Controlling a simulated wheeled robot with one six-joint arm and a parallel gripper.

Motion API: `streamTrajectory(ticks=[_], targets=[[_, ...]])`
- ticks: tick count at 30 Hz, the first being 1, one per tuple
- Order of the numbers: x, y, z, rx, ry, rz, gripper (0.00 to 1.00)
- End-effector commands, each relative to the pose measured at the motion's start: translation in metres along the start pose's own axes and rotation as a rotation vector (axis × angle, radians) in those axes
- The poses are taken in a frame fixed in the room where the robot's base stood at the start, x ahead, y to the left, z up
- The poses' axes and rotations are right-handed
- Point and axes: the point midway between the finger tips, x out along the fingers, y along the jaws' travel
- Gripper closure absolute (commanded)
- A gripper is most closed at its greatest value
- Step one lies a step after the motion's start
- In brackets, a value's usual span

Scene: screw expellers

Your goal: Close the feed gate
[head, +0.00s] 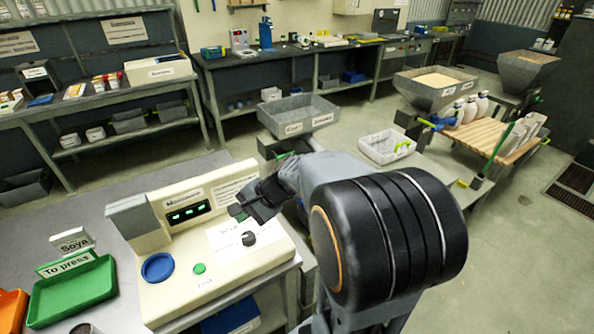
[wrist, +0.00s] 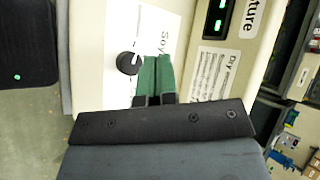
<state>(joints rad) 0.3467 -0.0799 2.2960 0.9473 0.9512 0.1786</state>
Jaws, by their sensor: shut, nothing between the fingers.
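No part is clearly marked as the feed gate, and I cannot tell which one it is. My gripper (head: 239,211) is over the cream control console (head: 212,285) in the head view. In the wrist view its two green fingers (wrist: 155,72) are together and empty. A round black knob (head: 249,239) with a light pointer mark sits on a white card on the console. In the wrist view the knob (wrist: 128,63) is just left of the fingertips, beside the printed word "Soya". I cannot tell whether they touch.
A green tray (head: 72,292) lies to the left. A grey labelled bin (head: 298,115) stands behind. A grain-filled hopper (head: 435,84) stands at the right.

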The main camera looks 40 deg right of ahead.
Motion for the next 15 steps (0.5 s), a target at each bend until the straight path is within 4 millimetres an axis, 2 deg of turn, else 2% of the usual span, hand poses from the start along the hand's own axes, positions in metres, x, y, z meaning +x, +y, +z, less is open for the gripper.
streamTrajectory(ticks=[1,5,6,9,12,15], targets=[[0.008,-0.003,-0.033,0.185,-0.011,-0.1,1.0],[0.005,-0.014,-0.116,0.62,-0.032,-0.395,1.0],[0.001,-0.013,-0.142,0.737,-0.036,-0.484,1.0],[-0.011,0.0,-0.204,0.989,-0.039,-0.691,1.0],[-0.024,0.02,-0.254,1.182,-0.037,-0.868,1.0],[-0.036,0.041,-0.29,1.316,-0.034,-1.005,1.0]])
